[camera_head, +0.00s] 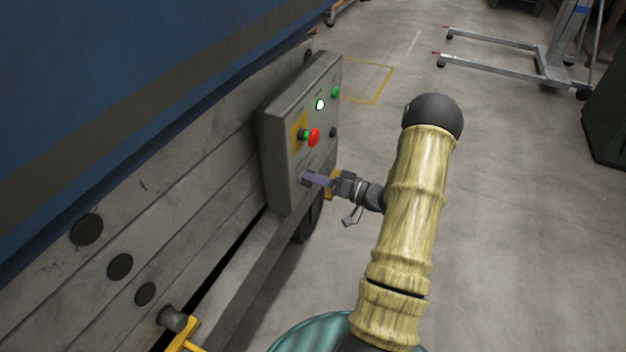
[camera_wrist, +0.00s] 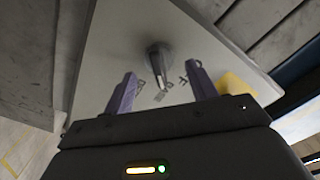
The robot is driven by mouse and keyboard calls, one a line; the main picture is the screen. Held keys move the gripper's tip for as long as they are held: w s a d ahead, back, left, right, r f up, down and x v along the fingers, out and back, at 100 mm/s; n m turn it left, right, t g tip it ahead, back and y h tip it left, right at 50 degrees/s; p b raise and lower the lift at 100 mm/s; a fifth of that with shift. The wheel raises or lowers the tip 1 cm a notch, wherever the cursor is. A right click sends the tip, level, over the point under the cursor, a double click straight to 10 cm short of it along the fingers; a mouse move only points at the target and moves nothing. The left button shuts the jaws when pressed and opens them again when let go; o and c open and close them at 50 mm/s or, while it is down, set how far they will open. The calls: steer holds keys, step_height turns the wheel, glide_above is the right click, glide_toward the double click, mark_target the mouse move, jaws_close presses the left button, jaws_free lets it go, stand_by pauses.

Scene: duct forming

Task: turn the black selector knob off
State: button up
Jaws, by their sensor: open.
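The selector knob (camera_wrist: 158,60) sticks out of the grey control panel (camera_wrist: 120,45) in the wrist view, a dark round base with a narrow handle. Small printed marks lie on the panel below it. My gripper (camera_wrist: 161,72) is open, one purple finger on each side of the knob, with no clear contact visible. In the head view, my gripper (camera_head: 316,180) reaches the lower part of the panel (camera_head: 276,150) from the right, and its fingers largely hide the knob there.
Above the gripper, the panel carries a red button (camera_head: 313,137) on a yellow plate, a white lit button (camera_head: 320,104), a green button (camera_head: 336,92) and a small black one (camera_head: 334,132). A yellow handle (camera_head: 186,335) stands at lower left.

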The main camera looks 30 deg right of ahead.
steer(key=shift+x, duration=0.85)
steer(key=c, duration=1)
steer(key=shift+n, duration=0.5)
steer(key=n, duration=0.1)
steer(key=n+p, duration=0.1)
steer(key=n, duration=0.1)
steer(key=shift+s+a+r+n, duration=0.1)
steer(key=shift+a+r+n, duration=0.05)
steer(key=shift+n, duration=0.15)
steer(key=shift+s+a+n, duration=0.15)
steer(key=shift+n, duration=2.05)
